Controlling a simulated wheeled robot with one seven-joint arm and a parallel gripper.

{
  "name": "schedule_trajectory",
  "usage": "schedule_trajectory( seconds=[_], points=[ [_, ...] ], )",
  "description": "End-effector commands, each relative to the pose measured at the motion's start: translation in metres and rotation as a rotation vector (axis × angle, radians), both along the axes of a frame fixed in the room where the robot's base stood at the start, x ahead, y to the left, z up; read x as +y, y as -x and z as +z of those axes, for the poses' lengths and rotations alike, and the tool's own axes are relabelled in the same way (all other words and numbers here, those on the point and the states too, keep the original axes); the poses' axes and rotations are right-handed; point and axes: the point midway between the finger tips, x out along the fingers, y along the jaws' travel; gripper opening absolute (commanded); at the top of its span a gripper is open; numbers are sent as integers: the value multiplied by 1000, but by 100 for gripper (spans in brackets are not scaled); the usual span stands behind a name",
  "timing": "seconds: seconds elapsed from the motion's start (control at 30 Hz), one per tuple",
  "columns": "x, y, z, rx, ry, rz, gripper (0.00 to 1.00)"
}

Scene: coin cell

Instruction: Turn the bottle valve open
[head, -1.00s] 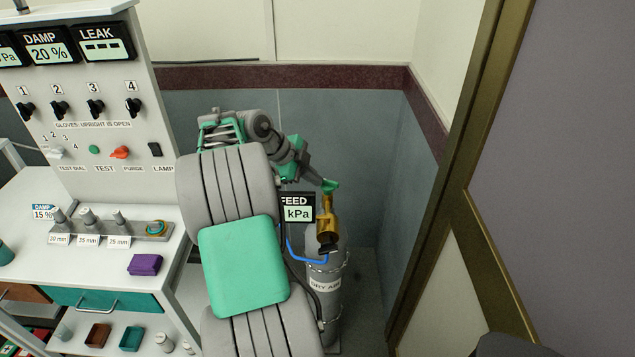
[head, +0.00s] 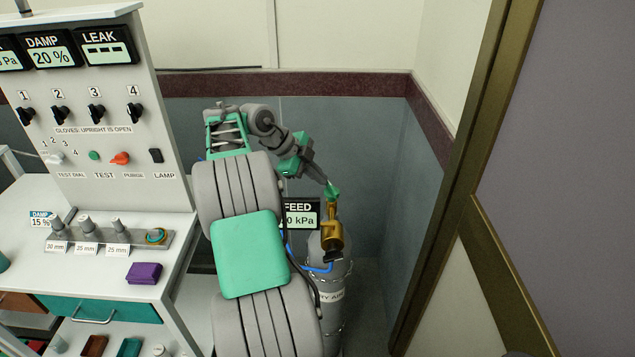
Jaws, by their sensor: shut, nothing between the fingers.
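The grey dry-air bottle (head: 335,295) stands upright in the corner, with its label partly hidden by my arm. A brass valve body (head: 332,238) sits on its top, with a green handle (head: 333,190) above it. My gripper (head: 326,181) is at the green handle from the upper left, its thin fingers shut with nothing between them. The tips look touching or very close to the handle; I cannot tell which. The FEED display (head: 299,217) behind my arm shows a reading ending in 0 kPa, its left part hidden.
A white bench with a control panel (head: 95,110) stands at left; its DAMP display reads 20 %. A purple block (head: 143,273) lies on the bench. A blue hose (head: 318,268) runs by the bottle. A brown door frame (head: 455,180) bounds the right side. Grey walls close behind the bottle.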

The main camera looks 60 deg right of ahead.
Motion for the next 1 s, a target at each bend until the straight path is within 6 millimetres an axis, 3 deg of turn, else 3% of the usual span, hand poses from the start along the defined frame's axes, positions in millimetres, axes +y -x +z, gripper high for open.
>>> schedule_trajectory(
  seconds=[0.4,1.0],
  points=[
    [-12,3,-1,1,0,-2,0],
    [-15,3,0,1,1,-2,0]
  ],
)
